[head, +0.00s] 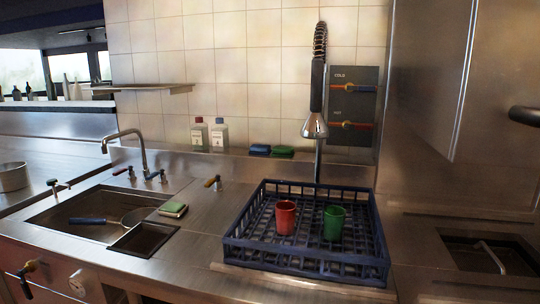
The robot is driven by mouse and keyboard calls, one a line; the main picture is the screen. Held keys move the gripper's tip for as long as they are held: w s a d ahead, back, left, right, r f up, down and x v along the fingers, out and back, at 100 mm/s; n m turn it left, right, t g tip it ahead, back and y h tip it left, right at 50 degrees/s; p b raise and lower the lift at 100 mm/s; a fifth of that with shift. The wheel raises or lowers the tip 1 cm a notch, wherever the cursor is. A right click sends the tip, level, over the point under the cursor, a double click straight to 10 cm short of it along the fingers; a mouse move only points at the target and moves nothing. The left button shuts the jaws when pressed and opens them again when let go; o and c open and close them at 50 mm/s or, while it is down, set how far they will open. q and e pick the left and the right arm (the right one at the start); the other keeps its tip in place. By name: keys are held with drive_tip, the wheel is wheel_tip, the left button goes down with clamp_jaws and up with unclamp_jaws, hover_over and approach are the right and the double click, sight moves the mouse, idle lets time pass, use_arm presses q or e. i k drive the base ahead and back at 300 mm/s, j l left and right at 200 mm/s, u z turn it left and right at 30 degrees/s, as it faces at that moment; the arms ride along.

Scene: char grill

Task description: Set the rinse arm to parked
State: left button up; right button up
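The rinse arm (317,90) is a dark hose with a coiled spring at its top and a steel bell-shaped spray head (315,127) at its lower end. It hangs upright above the back of the blue dish rack (306,262). A steel riser (318,160) shows below the spray head. Behind it on the tiled wall is a grey panel (354,104) marked COLD and HOT, with a red-and-orange lever (353,88) at COLD and another (352,125) at HOT. Neither of my grippers is in view.
The blue rack holds a red cup (285,217) and a green cup (334,223). Left is a sink (85,212) with a curved faucet (139,140) and a strainer. Two bottles (209,134) and sponges (271,150) stand at the back wall. A steel hood (432,80) bounds the right.

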sight(315, 127)
drive_tip(key=j+z, duration=0.1)
drive_tip(key=z, duration=0.3)
drive_tip(key=k+z, duration=0.15)
drive_tip(key=z, duration=0.25)
drive_tip(key=k+j+z, duration=0.1)
drive_tip(key=z, duration=0.7)
drive_tip(key=k, duration=0.05)
